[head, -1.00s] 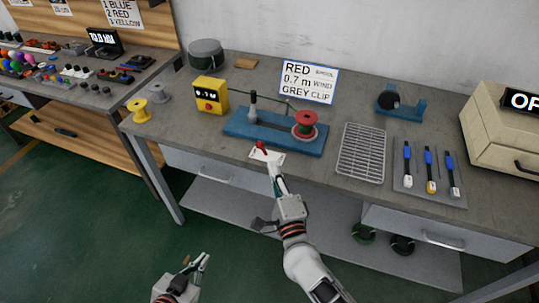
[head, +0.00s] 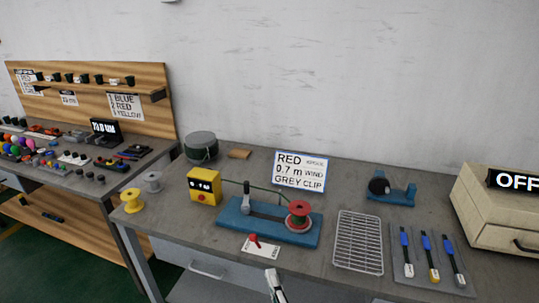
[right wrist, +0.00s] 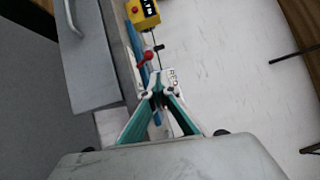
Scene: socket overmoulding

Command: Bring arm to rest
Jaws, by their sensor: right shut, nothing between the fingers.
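My right gripper (head: 275,287) shows at the bottom edge of the head view, in front of the bench's front edge. Its fingers are together with nothing between them; the closed fingertips also show in the right wrist view (right wrist: 161,97). The rest of the right arm is out of the head view. My left gripper is not in view.
The grey bench (head: 150,222) carries a yellow meter box (head: 204,186), a blue winding fixture (head: 232,220) with a red spool (head: 299,213), a red-handled switch (head: 255,241), a wire rack (head: 358,242) and a tool tray (head: 411,268). A beige machine (head: 497,213) reads OFF.

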